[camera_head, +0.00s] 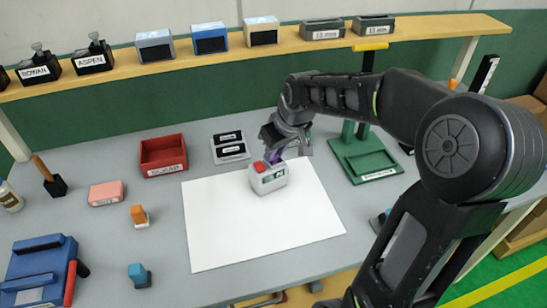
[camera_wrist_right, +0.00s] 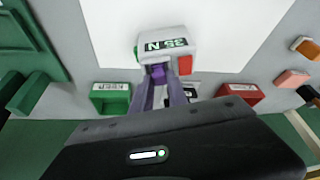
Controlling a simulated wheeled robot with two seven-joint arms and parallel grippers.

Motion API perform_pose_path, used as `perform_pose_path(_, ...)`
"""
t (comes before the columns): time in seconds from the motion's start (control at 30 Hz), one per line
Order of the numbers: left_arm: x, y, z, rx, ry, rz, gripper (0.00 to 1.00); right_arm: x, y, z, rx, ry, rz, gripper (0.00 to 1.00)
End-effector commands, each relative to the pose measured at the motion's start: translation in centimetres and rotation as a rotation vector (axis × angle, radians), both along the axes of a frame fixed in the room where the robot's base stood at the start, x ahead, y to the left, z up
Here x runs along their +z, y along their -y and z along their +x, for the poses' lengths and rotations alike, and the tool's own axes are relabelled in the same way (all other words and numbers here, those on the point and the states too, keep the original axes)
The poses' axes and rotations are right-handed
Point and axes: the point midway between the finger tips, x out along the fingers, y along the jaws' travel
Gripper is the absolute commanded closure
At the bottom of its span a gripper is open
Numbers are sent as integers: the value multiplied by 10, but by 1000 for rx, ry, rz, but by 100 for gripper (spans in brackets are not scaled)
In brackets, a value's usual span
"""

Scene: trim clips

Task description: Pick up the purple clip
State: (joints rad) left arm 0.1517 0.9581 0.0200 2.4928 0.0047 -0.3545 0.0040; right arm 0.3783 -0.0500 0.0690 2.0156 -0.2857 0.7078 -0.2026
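The purple clip (camera_head: 273,157) is a small piece at the top of a grey-white device with a red block on it (camera_head: 268,180), which stands on a white sheet. My right gripper (camera_head: 279,150) reaches down from above at the clip. In the right wrist view the clip (camera_wrist_right: 157,71) lies between the two fingertips, against the side of the device (camera_wrist_right: 163,45). The fingers are close on either side of it, but I cannot tell whether they press on it. My left gripper is not in view.
The white sheet (camera_head: 225,235) is clear around the device. A red tray (camera_head: 163,155), a grey holder with dark labels (camera_head: 230,147) and a green stand (camera_head: 365,160) are behind. Stamps and a blue box (camera_head: 38,270) are at left. A shelf (camera_head: 120,70) carries several labelled boxes.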

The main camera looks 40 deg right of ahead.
Motion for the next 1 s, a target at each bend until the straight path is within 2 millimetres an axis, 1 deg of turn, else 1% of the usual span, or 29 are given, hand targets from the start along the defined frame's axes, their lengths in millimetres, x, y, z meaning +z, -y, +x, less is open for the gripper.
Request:
perform_pose_path(0.03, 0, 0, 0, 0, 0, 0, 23, 0, 0, 0, 0, 0, 0, 86)
perform_pose_path(0.2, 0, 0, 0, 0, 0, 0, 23, 0, 0, 0, 0, 0, 0, 100)
perform_pose_path(0.73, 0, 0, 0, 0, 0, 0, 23, 2, 0, 0, 0, 1, 0, 100)
perform_pose_path(0.87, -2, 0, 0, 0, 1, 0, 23, 13, 0, 1, 1, 3, -1, 100)
perform_pose_path(1.0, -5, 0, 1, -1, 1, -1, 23, 37, 0, 1, 0, 6, -1, 100)
